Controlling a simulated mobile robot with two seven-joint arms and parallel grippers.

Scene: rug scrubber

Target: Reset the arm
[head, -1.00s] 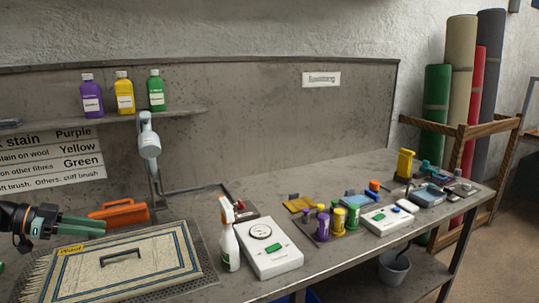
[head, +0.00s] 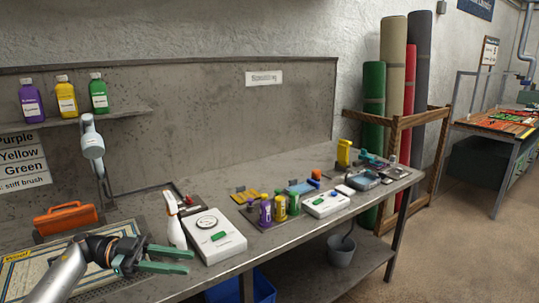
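My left arm comes in at the lower left of the head view. Its gripper (head: 190,261) has two green fingers spread apart with nothing between them. It is over the right end of the bench mat area, in front of the white spray bottle (head: 173,221) and left of the white device with a round dial (head: 213,236). The arm partly covers the wool rug sample (head: 24,272). My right gripper is not in view.
Several small coloured bottles (head: 279,208) and a white box (head: 326,204) stand further right. A grey bucket (head: 341,250) is on the lower shelf. Rolled rugs (head: 394,80) stand in a wooden rack at right.

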